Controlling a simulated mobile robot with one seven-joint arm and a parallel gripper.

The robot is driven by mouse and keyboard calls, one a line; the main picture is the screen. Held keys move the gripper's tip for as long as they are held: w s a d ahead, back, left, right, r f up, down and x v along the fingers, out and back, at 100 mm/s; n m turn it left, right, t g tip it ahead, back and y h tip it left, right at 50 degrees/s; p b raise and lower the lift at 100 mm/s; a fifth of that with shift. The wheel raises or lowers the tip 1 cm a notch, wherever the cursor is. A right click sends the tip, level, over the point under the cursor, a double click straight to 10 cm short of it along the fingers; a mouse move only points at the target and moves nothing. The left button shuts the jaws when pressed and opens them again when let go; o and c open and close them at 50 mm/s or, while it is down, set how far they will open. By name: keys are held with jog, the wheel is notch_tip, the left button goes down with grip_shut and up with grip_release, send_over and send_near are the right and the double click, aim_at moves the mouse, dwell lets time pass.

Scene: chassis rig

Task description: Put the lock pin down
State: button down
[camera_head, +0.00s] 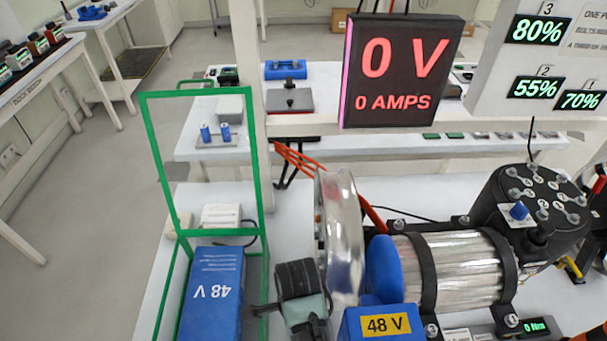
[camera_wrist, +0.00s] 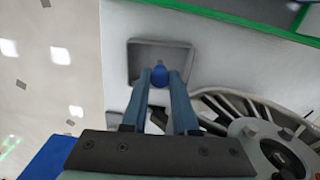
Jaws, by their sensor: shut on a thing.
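The lock pin (camera_wrist: 159,75) shows as a small blue rounded piece with a narrow tip in the wrist view. My gripper (camera_wrist: 160,78) is shut on it, with one blue-grey finger on each side. The pin is in front of a square grey tray (camera_wrist: 134,62) with a raised rim, on a white surface. I cannot tell whether the pin touches the tray floor. The fingers hide the tray's near side. I cannot clearly make out my gripper or this pin in the head view.
A spoked wheel (camera_wrist: 235,103) lies right of my fingers; a silver disc (camera_head: 343,235) stands beside the motor (camera_head: 460,270). A green frame (camera_head: 152,150) rises behind a blue 48 V box (camera_head: 212,290). A voltage display (camera_head: 400,70) reads 0 V.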

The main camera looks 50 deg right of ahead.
jog(key=shift+f, duration=3.15)
jog(key=shift+f, duration=0.1)
jog(key=c, duration=0.7)
grip_release()
notch_tip(320, 180, up, 12)
jog(key=shift+r, duration=0.1)
